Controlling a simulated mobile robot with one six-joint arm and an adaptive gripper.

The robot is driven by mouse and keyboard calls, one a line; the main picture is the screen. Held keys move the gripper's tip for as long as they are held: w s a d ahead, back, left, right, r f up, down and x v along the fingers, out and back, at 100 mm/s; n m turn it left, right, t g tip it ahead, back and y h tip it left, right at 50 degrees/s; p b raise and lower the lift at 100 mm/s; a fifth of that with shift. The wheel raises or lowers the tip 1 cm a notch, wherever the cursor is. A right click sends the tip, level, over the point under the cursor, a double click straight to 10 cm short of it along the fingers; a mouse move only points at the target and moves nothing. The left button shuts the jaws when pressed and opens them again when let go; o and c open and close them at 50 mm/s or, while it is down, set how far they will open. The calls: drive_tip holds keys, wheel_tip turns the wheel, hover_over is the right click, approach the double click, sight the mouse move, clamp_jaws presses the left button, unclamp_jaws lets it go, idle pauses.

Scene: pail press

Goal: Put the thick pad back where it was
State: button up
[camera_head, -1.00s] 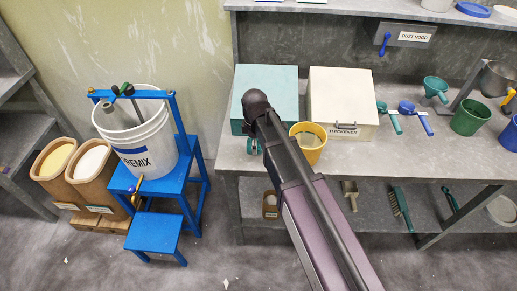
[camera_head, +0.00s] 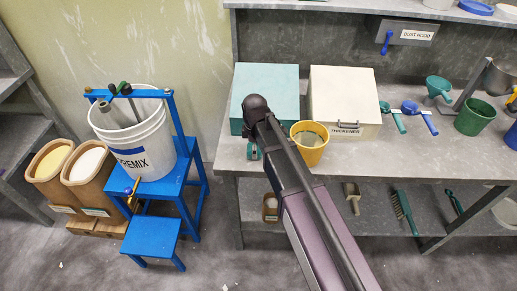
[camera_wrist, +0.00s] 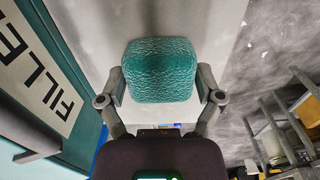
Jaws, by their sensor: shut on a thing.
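My gripper (camera_wrist: 162,88) is shut on a teal, rough-faced pad (camera_wrist: 160,68), with a finger on each side in the wrist view. In the head view a small part of the pad (camera_head: 252,153) shows below my wrist, in front of the teal box (camera_head: 268,84) and left of the yellow pail. My arm hides most of the gripper there. I cannot tell whether the pad touches the bench. In the wrist view the teal box's face with its FILLER label (camera_wrist: 45,70) is close on the left.
The yellow pail (camera_head: 310,155) and cream THICKENER box (camera_head: 345,95) stand on the grey bench (camera_head: 400,165), close to my arm. Scoops and a green funnel (camera_head: 438,87) are farther right. A PREMIX bucket (camera_head: 150,155) stands in a blue press (camera_head: 180,150) at left.

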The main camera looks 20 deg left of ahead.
drive_tip(key=shift+f, duration=0.2)
drive_tip(key=o, duration=0.8)
drive_tip(key=shift+r, duration=0.1)
drive_tip(key=shift+c, duration=0.2)
wheel_tip(320, 180, up, 12)
drive_tip(key=p, duration=1.2)
drive_tip(key=shift+r, duration=0.15)
